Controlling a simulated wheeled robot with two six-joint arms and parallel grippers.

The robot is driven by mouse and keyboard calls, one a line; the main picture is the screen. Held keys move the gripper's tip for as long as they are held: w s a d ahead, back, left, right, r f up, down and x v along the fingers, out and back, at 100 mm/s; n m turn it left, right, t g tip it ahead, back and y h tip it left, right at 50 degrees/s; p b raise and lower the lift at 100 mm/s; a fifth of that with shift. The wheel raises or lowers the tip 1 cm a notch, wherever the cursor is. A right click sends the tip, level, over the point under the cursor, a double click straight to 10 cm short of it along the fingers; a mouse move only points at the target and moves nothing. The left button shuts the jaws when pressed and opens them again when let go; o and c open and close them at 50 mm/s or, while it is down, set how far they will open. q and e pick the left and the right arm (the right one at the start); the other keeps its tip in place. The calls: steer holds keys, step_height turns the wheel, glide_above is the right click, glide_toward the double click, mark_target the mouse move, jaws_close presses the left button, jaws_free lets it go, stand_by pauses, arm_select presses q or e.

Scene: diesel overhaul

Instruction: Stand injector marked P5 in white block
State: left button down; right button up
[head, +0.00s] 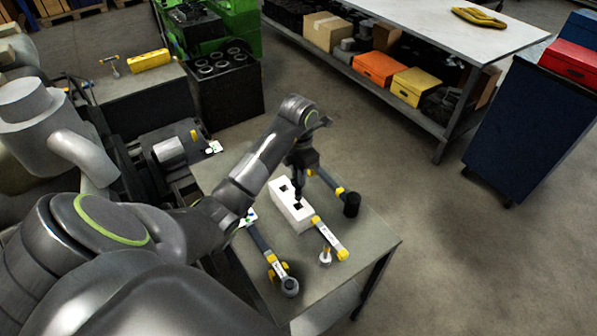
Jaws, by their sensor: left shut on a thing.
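The white block (283,206) stands on the grey table, with dark square holes in its top. My left gripper (299,180) points down just above the block. It is shut on a slim dark thing (298,195), seemingly the injector, held roughly upright with its lower end at or over a hole of the block. I cannot tell whether it is inside the hole, and no P5 mark is readable. My right gripper is out of view.
Long tools with yellow parts lie around the block: one at the front (328,238), one at left (268,258), one behind (330,185). A small metal piece (326,257) is near the front. The table's right corner (375,245) is clear.

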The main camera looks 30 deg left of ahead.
mark_target(298, 196)
arm_select(q)
steer(key=shift+f, duration=0.1)
stand_by(0.3)
steer(key=shift+f+b, duration=0.6)
steer(key=shift+b, duration=0.05)
steer(key=shift+f+b, duration=2.1)
steer(key=shift+f, duration=0.2)
steer(key=shift+f+b, duration=1.9)
steer(key=shift+f, duration=0.25)
steer(key=c, duration=1.2)
jaws_free()
